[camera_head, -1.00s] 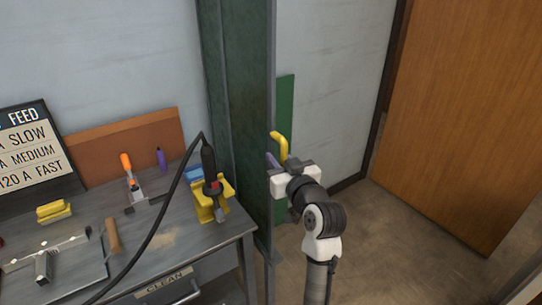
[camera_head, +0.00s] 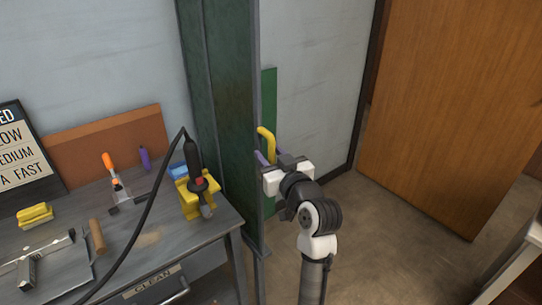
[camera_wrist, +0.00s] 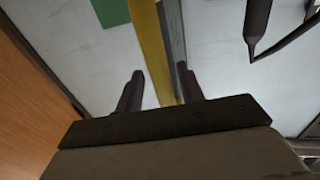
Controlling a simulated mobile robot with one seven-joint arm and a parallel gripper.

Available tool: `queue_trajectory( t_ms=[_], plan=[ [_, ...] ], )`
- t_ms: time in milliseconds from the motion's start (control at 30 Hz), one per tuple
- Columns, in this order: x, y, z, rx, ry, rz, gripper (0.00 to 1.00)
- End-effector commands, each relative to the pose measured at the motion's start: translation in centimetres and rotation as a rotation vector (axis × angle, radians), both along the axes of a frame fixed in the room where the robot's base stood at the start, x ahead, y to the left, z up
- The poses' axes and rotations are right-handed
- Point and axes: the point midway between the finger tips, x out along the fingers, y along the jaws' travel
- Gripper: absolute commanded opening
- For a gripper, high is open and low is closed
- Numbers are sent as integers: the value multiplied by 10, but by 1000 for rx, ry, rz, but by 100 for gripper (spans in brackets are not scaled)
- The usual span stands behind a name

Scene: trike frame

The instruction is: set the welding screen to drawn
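The welding screen appears to be the tall dark green panel (camera_head: 222,95) beside the bench, standing upright with a narrow edge toward me. A yellow handle (camera_head: 266,143) stands at its right edge; it also shows as a long yellow bar in the wrist view (camera_wrist: 150,45). My gripper (camera_head: 268,157) is at the handle. In the wrist view my gripper (camera_wrist: 162,88) has its two dark fingers apart, with the yellow bar passing between them, nearer the right finger. A clear gap shows left of the bar. Contact with the handle cannot be told.
A brighter green strip (camera_head: 269,90) shows behind the panel's edge. The grey workbench (camera_head: 150,235) at left bears a torch (camera_head: 195,165) in a yellow holder, its black cable and tools. A wooden door (camera_head: 450,110) stands at right. Floor between bench and door is free.

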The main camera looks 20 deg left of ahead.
Motion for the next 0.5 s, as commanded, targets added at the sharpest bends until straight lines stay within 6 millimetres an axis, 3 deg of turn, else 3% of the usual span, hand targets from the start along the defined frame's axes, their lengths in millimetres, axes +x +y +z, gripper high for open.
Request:
queue_trajectory(
  t_ms=[267, 500],
  plan=[
    [-8, -6, -1, 1, 0, 3, 38],
    [-46, -39, -3, 1, -2, -2, 38]
  ],
)
